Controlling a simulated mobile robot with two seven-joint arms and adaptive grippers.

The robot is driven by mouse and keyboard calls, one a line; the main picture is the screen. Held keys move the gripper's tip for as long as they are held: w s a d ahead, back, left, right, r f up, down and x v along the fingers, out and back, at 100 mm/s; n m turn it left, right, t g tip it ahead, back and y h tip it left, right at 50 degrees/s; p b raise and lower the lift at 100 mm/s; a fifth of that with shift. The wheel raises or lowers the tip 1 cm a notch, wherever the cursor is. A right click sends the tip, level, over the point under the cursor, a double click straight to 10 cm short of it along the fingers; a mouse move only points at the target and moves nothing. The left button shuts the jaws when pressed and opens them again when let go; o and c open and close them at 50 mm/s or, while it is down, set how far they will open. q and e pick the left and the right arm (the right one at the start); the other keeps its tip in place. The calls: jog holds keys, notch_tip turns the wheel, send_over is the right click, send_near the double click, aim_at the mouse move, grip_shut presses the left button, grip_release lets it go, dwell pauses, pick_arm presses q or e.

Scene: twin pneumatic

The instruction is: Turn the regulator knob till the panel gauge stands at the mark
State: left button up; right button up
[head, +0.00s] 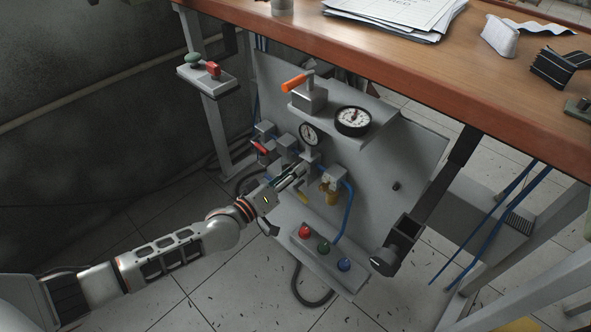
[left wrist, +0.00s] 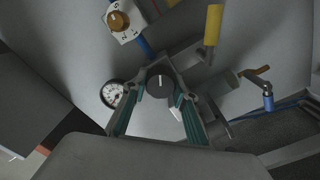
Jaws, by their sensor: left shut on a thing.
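My left gripper (head: 297,172) reaches in to the grey panel (head: 375,170) under the bench. In the left wrist view its two fingers close around the dark round regulator knob (left wrist: 159,82), which has a white line on its face. In the head view the fingers hide the knob. The larger panel gauge (head: 353,120), white with a black rim, sits on the panel's upper ledge. A smaller gauge (head: 309,133) stands just above my gripper. One gauge (left wrist: 113,94) shows left of the knob in the left wrist view. The needle readings are too small to tell. My right gripper is not in view.
A lever valve with an orange handle (head: 294,83) stands above the small gauge. Blue hoses and a dark jointed bar (head: 425,205) are at right. The wooden bench top (head: 450,75) overhangs the panel.

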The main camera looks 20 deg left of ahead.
pick_arm(q)
jog(key=shift+n, duration=0.6)
jog(key=o, duration=1.1)
jog(key=v, duration=1.2)
dwell(0.4)
